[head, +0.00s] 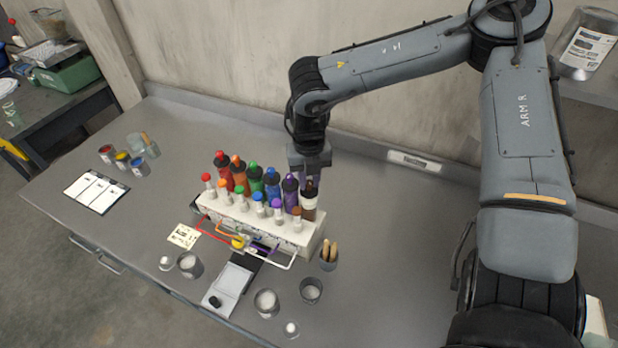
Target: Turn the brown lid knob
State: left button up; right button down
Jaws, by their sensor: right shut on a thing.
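A row of coloured bottles stands in a white rack (262,228) on the grey bench. The brown bottle (308,213) is at the right end, upright, with a pale band and a dark brown lid knob (311,187) on top. My right gripper (312,178) points down from above and is shut on the brown lid knob. The gripper body partly hides the knob and the fingertips are small in view. My left gripper is not in view.
A purple bottle (290,194) stands close to the left. Small coloured-topped taps line the rack's front. A cup with wooden sticks (329,258), metal cups (266,303) and a scale (232,285) stand in front. The bench's right side is clear.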

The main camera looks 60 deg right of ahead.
aim_at(309, 182)
dwell(0.5)
jog(key=c, duration=1)
grip_release()
jog(key=shift+o, duration=0.2)
notch_tip(309, 182, up, 11)
jog(key=shift+p, duration=0.35)
jog(key=shift+f, duration=0.1)
